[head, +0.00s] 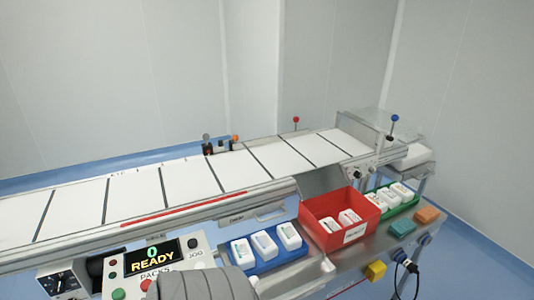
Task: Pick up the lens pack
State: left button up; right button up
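Several white packs with small printed labels are in view, and I cannot read which is the lens pack. A row of white packs (264,244) sits in a blue tray (284,258) at the front middle. Two white packs (338,222) lie inside a red bin (318,242) to its right. More white packs (400,191) sit in a green tray (402,209) further right. A grey rounded part of my arm shows at the bottom edge, left of the blue tray. Neither gripper's fingers show.
A long conveyor (160,188) with white panels runs behind the trays. A control box (165,262) reading "0 READY" stands front left.

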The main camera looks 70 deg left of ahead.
aim_at(245, 259)
jog(key=i, duration=1.45)
jog(key=u, duration=2.15)
